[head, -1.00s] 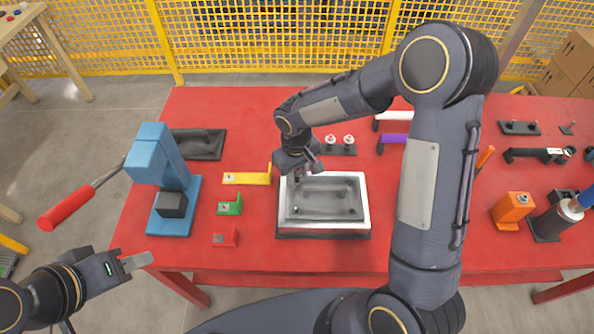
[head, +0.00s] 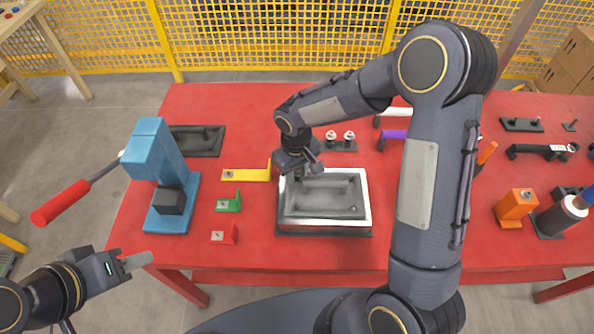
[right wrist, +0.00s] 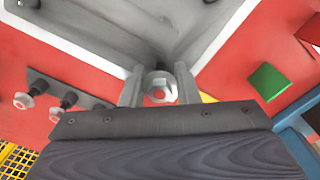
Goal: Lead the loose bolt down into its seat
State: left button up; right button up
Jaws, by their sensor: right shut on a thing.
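The loose bolt (right wrist: 159,86) is between the two fingers of my right gripper (right wrist: 159,88) in the right wrist view, its pale hex head showing. In the head view my right gripper (head: 301,172) points down at the back left corner of the silver-rimmed tray (head: 365,205) with a grey recessed floor. The bolt's lower end and its seat are hidden, so I cannot tell how deep it sits. My left gripper (head: 138,262) hangs off the table's front left, apart from everything; its finger gap does not show clearly.
A blue press (head: 160,165) with a red-handled lever stands left on the red table (head: 260,255). Yellow (head: 248,175), green (head: 230,204) and red (head: 226,234) parts lie left of the tray. Two pale-topped studs (head: 340,138) stand behind it. The table's front is clear.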

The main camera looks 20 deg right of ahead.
dwell(0.3)
jog(key=o, duration=1)
jog(key=shift+f, duration=0.1)
notch_tip(320, 180, up, 7)
jog(key=shift+r+b, duration=0.15)
jog(key=shift+b, duration=0.2)
jog(key=shift+r, duration=0.35)
